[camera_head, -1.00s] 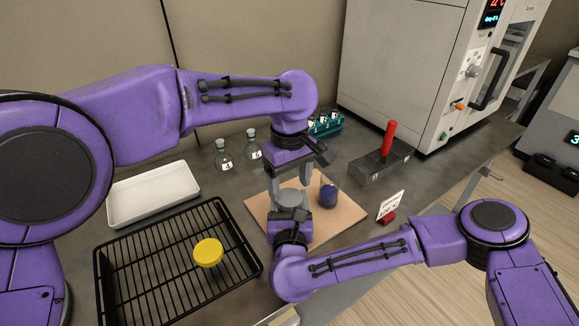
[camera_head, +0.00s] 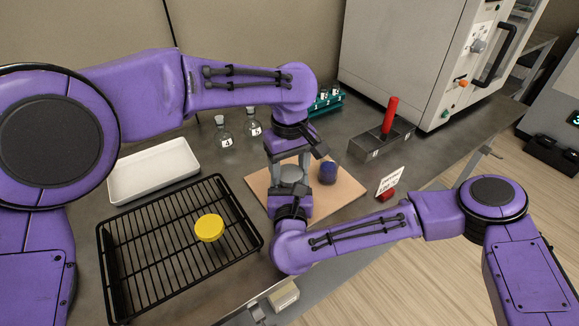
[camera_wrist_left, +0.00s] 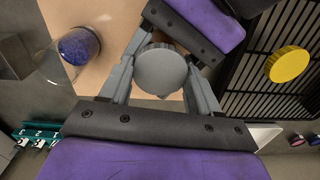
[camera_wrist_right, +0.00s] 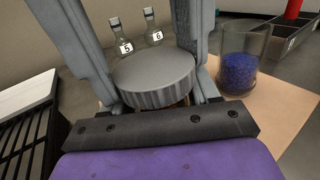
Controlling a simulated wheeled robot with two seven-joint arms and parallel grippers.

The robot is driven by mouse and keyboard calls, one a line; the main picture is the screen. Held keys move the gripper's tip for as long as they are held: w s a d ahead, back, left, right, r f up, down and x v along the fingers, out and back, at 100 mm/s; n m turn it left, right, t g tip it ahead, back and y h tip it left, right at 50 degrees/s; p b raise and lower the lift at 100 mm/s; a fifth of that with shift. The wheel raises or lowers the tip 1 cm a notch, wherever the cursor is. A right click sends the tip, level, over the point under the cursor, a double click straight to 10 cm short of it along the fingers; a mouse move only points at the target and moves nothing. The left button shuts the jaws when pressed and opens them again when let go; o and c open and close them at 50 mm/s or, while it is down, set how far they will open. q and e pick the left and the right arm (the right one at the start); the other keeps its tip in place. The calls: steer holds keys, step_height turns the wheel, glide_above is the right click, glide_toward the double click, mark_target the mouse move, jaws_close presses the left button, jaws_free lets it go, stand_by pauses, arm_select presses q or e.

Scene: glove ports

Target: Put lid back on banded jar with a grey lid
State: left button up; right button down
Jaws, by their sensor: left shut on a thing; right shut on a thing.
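A round grey lid with a ribbed edge (camera_head: 291,174) sits between my two grippers over the tan board. It shows large in the left wrist view (camera_wrist_left: 161,70) and in the right wrist view (camera_wrist_right: 153,80). My left gripper (camera_head: 290,166) reaches down from above and is shut on the lid, with a finger on either side. My right gripper (camera_head: 291,192) comes in low from the front and is shut just below the lid, where the jar body is hidden. I cannot tell whether the lid touches the jar rim.
A glass beaker of blue granules (camera_head: 328,173) stands close right on the tan board (camera_head: 345,190). A yellow lid (camera_head: 209,228) lies on the black wire rack (camera_head: 150,265). A white tray (camera_head: 153,172), stoppered flasks (camera_head: 223,139) and a red-handled tool (camera_head: 390,115) in a metal box are nearby.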

arm_select(q)
steer(key=m, duration=1.1)
steer(key=shift+m, duration=0.3)
steer(key=o, duration=1.2)
steer(key=shift+r, duration=2.25)
steer(key=shift+c, duration=0.6)
